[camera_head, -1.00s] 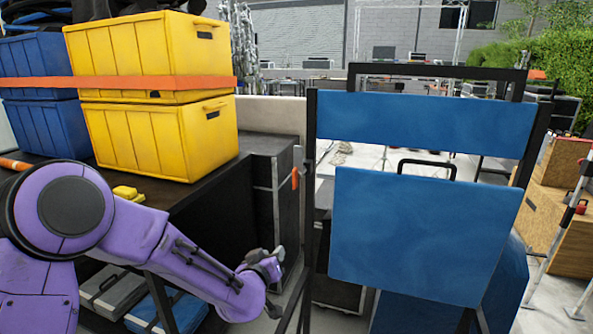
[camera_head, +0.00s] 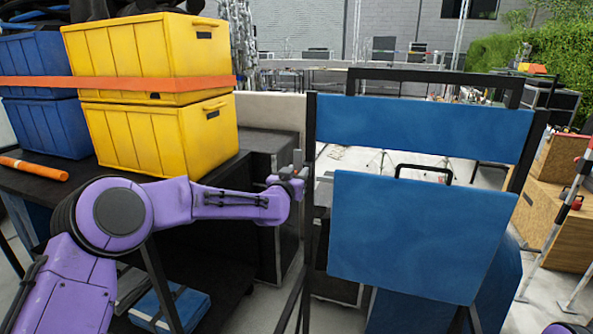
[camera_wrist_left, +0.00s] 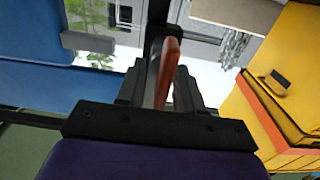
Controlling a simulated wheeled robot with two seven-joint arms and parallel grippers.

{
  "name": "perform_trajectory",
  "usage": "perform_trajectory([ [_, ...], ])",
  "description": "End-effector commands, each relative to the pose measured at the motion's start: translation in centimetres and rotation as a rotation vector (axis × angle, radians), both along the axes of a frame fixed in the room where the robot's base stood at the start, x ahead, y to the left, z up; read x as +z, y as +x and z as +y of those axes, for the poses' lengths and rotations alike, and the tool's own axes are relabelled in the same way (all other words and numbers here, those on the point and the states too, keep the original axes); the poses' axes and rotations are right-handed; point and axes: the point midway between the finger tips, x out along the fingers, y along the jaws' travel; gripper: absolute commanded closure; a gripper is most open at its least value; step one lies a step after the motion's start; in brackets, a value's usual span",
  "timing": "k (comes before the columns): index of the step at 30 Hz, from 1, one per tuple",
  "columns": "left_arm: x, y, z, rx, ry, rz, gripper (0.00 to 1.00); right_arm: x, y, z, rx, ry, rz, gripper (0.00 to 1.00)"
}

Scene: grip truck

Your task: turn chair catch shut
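A folding chair with a blue backrest (camera_head: 420,128) stands upright at right, its black post (camera_head: 309,190) on its left side. The small orange-red catch (camera_head: 298,173) is on that post and mostly hidden by my gripper in the head view. In the left wrist view the catch (camera_wrist_left: 168,68) points upward between the two black fingers. My left gripper (camera_head: 292,163) is at the catch, its fingers apart on either side of it. I cannot tell whether either finger touches it. My right gripper is not in view.
Yellow crates (camera_head: 140,135) and blue crates (camera_head: 45,125), bound by an orange strap, stand on a dark shelf to the left. A black case (camera_head: 265,230) stands behind my left gripper.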

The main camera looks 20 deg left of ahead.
Motion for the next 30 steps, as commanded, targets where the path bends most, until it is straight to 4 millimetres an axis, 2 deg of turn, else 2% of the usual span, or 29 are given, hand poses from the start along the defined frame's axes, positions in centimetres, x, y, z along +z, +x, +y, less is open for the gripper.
perform_trajectory([
  [6,-0.06,0.03,-0.02,0.000,0.000,0.000,0.64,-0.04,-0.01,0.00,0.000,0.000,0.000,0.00],
  [8,-0.06,0.02,-0.02,0.000,0.000,0.000,0.83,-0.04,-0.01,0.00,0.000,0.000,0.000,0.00],
  [9,-0.06,0.02,-0.01,0.000,0.000,0.000,0.96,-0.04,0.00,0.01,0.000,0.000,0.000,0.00],
  [10,-0.06,0.02,-0.01,0.000,0.000,0.000,1.00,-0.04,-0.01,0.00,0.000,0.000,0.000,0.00],
  [20,-0.08,0.00,-0.08,0.000,0.033,0.000,1.00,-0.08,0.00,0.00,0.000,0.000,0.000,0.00],
  [30,-0.14,-0.02,-0.59,-0.002,0.249,-0.009,1.00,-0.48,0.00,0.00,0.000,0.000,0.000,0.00],
])
